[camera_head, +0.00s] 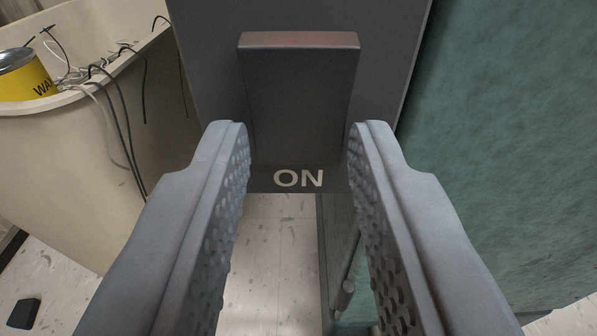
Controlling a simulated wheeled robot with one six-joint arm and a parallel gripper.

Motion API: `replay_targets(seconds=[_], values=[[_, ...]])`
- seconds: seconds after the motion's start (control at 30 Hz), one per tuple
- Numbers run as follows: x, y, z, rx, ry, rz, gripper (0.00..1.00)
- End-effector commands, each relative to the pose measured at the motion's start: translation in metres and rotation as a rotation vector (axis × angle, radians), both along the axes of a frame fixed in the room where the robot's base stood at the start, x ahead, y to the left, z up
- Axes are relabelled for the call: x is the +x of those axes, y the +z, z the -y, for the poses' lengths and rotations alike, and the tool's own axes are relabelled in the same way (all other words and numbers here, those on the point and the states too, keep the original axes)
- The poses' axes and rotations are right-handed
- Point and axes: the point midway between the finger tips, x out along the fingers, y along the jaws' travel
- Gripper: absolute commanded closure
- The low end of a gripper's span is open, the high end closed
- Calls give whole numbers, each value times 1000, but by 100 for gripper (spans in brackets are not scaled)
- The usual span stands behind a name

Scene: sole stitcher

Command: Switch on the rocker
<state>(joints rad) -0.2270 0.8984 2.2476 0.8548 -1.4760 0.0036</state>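The rocker (300,95) is a dark grey, wedge-shaped switch on a dark panel (210,50). Its upper edge catches a reddish light and seems to stand out from the panel. The white word ON is printed below it. My gripper (297,135) is open, with one ridged grey finger on each side of the rocker's lower part. Nothing is between the fingers. The fingertips overlap the panel in the picture; I cannot tell whether they touch it.
A teal machine body (500,150) fills the right side. At left is a cream bench (70,170) with loose black and white wires and a yellow can (25,78). A speckled floor (265,260) shows below, with a small black object (24,313) at lower left.

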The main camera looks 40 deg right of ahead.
Motion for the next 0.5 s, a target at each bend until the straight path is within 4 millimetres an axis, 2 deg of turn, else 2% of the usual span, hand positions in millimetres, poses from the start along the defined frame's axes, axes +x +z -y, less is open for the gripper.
replay_targets(seconds=[0.03,0.1,0.5], values=[[0,0,0,0,0,0,61],[0,0,0,0,0,0,51],[-6,1,-5,0,1,-1,51]])
